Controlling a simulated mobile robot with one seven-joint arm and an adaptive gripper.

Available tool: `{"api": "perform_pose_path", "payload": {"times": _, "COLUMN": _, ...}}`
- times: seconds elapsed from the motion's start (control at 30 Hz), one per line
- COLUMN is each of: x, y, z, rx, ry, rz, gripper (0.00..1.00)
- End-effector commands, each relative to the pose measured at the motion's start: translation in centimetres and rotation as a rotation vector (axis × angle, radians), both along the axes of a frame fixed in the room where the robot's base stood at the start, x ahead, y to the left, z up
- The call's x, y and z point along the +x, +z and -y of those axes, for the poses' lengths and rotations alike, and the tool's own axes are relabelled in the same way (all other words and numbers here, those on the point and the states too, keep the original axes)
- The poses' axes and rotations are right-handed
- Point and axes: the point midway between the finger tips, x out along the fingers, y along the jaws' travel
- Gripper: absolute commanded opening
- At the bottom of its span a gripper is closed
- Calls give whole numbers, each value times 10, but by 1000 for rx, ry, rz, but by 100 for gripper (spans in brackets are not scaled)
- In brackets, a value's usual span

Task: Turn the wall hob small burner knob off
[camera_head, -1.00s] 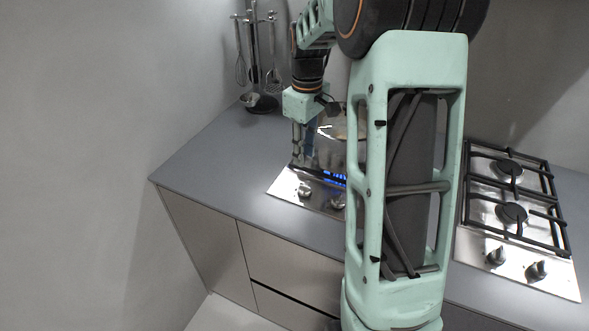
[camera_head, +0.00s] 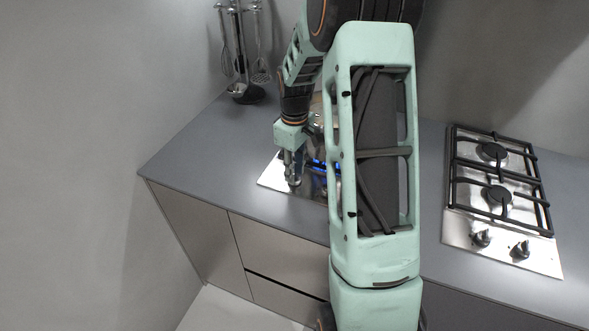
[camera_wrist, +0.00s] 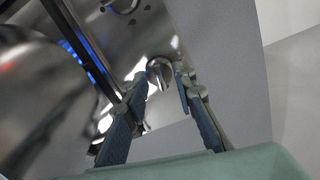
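The left hob (camera_head: 272,178) is a steel plate on the counter beside the wall, with blue flame (camera_head: 318,165) burning on it. In the wrist view a round metal knob (camera_wrist: 160,72) with a raised grip bar shows on the hob's steel surface. My gripper (camera_wrist: 163,84) is open, its two blue-grey fingers on either side of this knob with gaps visible. I cannot tell how far down they reach. A second knob (camera_wrist: 122,4) is cut off at the top edge. In the head view my gripper (camera_head: 293,182) points down at the hob's front and hides the knob.
A shiny metal pot (camera_wrist: 40,95) stands over the blue flame, close to my left finger in the wrist view. A second hob (camera_head: 500,190) with black grates and two knobs stands at the right. Utensils (camera_head: 240,50) hang at the back left. Grey counter (camera_head: 205,150) left of the hob is clear.

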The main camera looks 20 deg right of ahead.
Motion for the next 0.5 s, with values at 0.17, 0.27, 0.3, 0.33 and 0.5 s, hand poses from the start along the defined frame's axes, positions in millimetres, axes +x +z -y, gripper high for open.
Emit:
{"api": "perform_pose_path", "payload": {"times": 0.17, "x": 0, "y": 0, "z": 0, "rx": 0, "ry": 0, "rz": 0, "gripper": 21}}
{"api": "perform_pose_path", "payload": {"times": 0.27, "x": 0, "y": 0, "z": 0, "rx": 0, "ry": 0, "rz": 0, "gripper": 10}}
{"api": "perform_pose_path", "payload": {"times": 0.3, "x": 0, "y": 0, "z": 0, "rx": 0, "ry": 0, "rz": 0, "gripper": 6}}
{"api": "perform_pose_path", "payload": {"times": 0.33, "x": 0, "y": 0, "z": 0, "rx": 0, "ry": 0, "rz": 0, "gripper": 3}}
{"api": "perform_pose_path", "payload": {"times": 0.5, "x": 0, "y": 1, "z": 0, "rx": 0, "ry": 0, "rz": 0, "gripper": 0}}
